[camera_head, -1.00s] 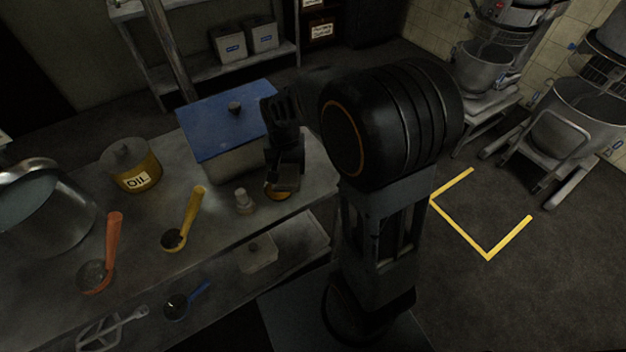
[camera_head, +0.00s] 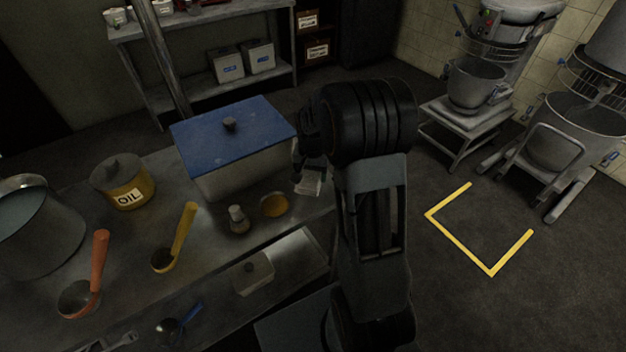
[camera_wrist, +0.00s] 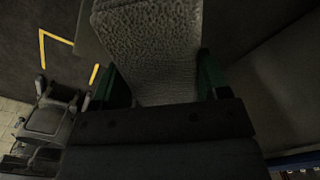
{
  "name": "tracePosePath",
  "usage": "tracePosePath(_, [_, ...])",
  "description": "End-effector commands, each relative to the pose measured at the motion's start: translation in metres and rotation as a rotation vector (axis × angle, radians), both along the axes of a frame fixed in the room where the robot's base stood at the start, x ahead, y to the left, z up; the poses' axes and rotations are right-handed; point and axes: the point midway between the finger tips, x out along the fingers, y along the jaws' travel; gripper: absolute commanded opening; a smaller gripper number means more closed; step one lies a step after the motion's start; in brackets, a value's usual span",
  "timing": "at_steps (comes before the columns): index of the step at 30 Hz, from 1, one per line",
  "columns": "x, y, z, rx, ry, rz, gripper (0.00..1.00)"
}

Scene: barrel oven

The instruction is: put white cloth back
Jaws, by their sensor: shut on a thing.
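The white cloth (camera_wrist: 150,45) fills the middle of the wrist view, a pale, rough-textured piece between the two green-sided fingers. My gripper (camera_wrist: 160,88) is shut on it. In the head view the cloth (camera_head: 308,186) shows as a small pale piece under my gripper (camera_head: 306,172), at the right end of the steel table (camera_head: 215,222), just right of the blue-lidded box. My gripper is partly dark there, and I cannot tell if the cloth touches the table.
The blue-lidded box (camera_head: 235,135) stands close left of my gripper. Floor at right is open.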

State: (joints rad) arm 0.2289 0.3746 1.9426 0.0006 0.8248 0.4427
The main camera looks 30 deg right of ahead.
Motion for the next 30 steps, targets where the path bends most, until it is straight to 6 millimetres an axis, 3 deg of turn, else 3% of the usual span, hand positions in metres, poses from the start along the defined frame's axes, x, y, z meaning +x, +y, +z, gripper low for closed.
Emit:
tracePosePath(8, [0.005, -0.007, -0.01, 0.0, 0.0, 0.001, 0.43])
tracePosePath(16, [0.005, -0.007, -0.041, 0.0, 0.002, 0.001, 0.43])
tracePosePath(28, [0.006, -0.008, -0.047, -0.001, -0.001, 0.001, 0.43])
tracePosePath(29, [0.006, -0.008, -0.046, -0.001, -0.001, 0.001, 0.69])
tracePosePath(30, [0.006, -0.008, -0.046, -0.001, -0.001, 0.001, 0.73])
